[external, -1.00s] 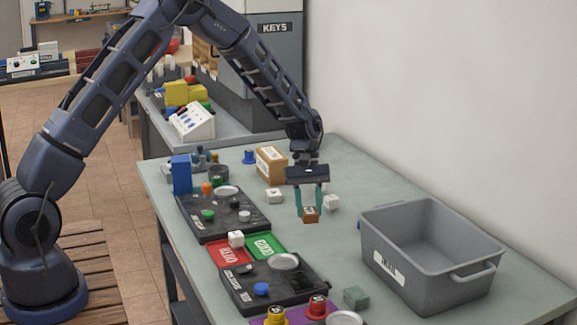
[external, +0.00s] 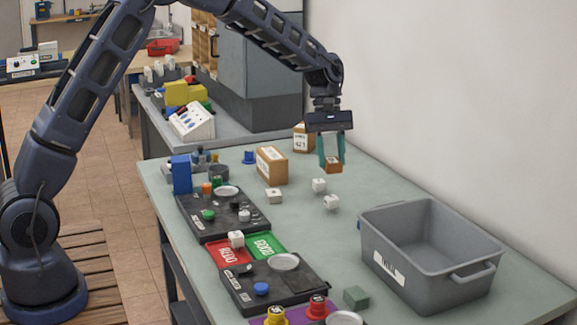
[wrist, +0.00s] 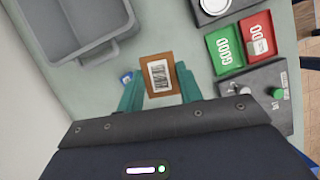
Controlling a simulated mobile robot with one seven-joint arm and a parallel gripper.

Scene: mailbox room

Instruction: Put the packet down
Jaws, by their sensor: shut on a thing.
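A small brown packet (external: 333,166) is held between the teal fingers of my gripper (external: 331,152). In the wrist view the packet (wrist: 159,75) shows a white barcode label facing the camera, with a finger on each side. My gripper is shut on it and holds it above the back right part of the grey-green table (external: 390,190). I cannot tell exactly how high the packet is above the table.
A grey bin (external: 430,250) stands at the front right. Two brown boxes (external: 272,165) (external: 302,138), several white cubes (external: 331,202), black panels (external: 225,212) and red (external: 229,252) and green (external: 265,244) trays are nearby.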

